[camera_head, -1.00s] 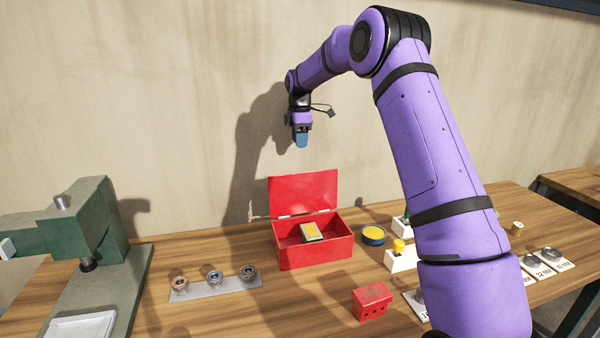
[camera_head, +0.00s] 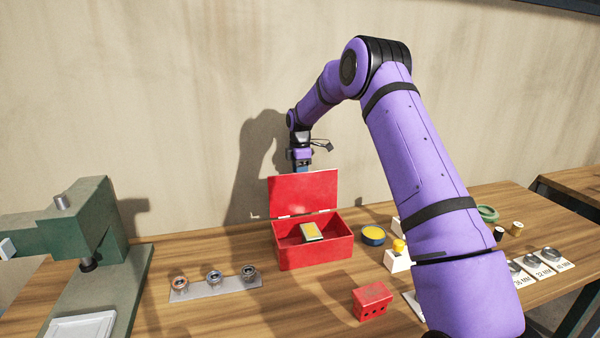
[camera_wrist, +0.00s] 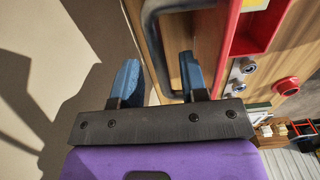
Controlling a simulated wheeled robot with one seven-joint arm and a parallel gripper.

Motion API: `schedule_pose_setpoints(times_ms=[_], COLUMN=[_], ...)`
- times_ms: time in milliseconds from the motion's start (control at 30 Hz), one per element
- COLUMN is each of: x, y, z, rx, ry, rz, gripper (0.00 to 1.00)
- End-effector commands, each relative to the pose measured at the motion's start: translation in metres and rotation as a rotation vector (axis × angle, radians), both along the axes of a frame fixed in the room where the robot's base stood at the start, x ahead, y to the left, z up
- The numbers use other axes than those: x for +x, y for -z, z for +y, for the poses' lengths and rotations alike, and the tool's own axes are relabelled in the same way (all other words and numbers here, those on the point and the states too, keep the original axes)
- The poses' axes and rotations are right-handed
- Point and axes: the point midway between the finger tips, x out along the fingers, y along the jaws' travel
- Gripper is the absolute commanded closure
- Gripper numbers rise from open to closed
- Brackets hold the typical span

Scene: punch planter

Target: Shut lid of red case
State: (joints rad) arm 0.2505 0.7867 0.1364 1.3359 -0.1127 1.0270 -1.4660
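The red case (camera_head: 318,253) stands on the wooden table with its lid (camera_head: 303,194) upright at the back, open. A yellow-topped block (camera_head: 311,231) lies inside. My gripper (camera_head: 301,168) is behind the lid's top edge, with its fingertips hidden by the lid in the head view. In the wrist view my gripper (camera_wrist: 159,76) has its two blue fingers apart, with nothing held between them. A dark curved bar (camera_wrist: 153,42) shows beside the fingers, and the case interior (camera_wrist: 268,22) is to their right. I cannot tell whether a finger touches the lid.
A green press (camera_head: 95,235) stands at left, near a metal strip (camera_head: 215,289) with several round dies. The wall is close behind the case.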

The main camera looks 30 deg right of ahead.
Motion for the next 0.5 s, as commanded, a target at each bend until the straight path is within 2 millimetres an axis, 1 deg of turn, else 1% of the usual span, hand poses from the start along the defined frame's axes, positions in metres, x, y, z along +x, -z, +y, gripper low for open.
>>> schedule_pose_setpoints(times_ms=[300,333,367,400,500], x=[0.0000,0.0000,0.0000,0.0000,0.0000], y=[0.0023,0.0023,0.0022,0.0022,0.0021], z=[0.0001,0.0001,0.0001,0.0001,0.0001], rx=[0.000,0.000,0.000,0.000,0.000], ry=[0.000,0.000,0.000,0.000,0.000], rz=[0.000,0.000,0.000,0.000,0.000], gripper=[0.60,0.65,0.71,0.81,1.00])
